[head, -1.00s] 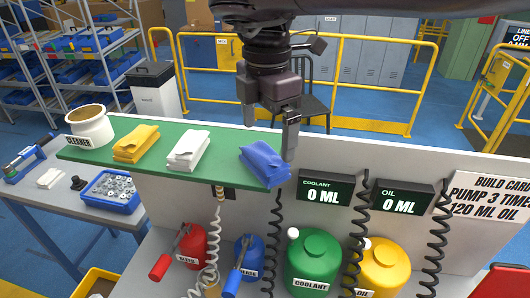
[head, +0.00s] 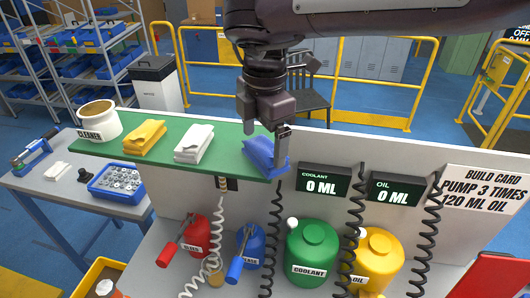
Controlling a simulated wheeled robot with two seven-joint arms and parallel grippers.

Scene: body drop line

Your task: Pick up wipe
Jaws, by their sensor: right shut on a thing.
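Three folded wipes lie on the green shelf (head: 225,165): a yellow wipe (head: 146,138), a white wipe (head: 194,143) and a blue wipe (head: 258,155) at the shelf's right end. My right gripper (head: 268,146) points down at the blue wipe and is shut on it. One finger shows on the wipe's right side; the wipe is bunched up between the fingers, and the far finger is partly hidden. The wipe is still at shelf height. My left gripper is not in view.
A white cleaner pot (head: 98,122) stands at the shelf's left end. Below the shelf are a red can (head: 196,235), a blue can (head: 252,246), a green coolant jug (head: 312,250) and a yellow oil jug (head: 380,257). Coiled hoses hang before the panel. Coolant and oil displays read 0 ML.

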